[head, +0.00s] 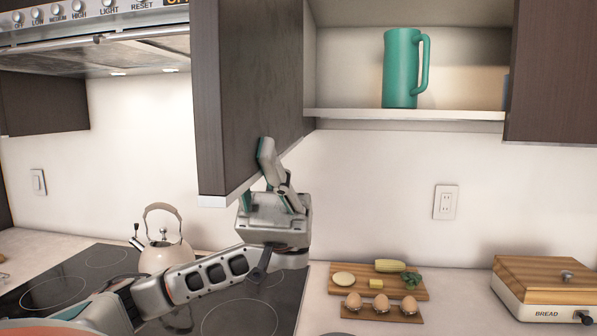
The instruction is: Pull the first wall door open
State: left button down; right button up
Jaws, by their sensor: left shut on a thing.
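The dark wood wall door (255,80) stands wide open, its free edge pointing toward me and its right face showing. Behind it to the right, the wall cabinet (403,114) is open and shows a shelf. My left gripper (258,178) is at the door's lower edge and is shut on it. One finger lies along the right face; the other is partly hidden under the door. My right gripper is not in view.
A teal pitcher (401,70) stands on the cabinet shelf. Below are a kettle (167,256) on the cooktop, a food board (405,287), eggs in a holder (381,311) and a bread box (546,290). A range hood (130,50) is at upper left.

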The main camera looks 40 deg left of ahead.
pick_arm(q)
jog(key=shift+s+a, duration=0.3)
jog(key=shift+a, duration=0.15)
jog(key=c, duration=2)
grip_release()
jog(key=shift+w, duration=0.1)
jog(key=v, duration=1.1)
jog(key=shift+w+a+f, duration=0.15)
jog(key=shift+w+f, duration=0.1)
jog(key=shift+f, duration=0.05)
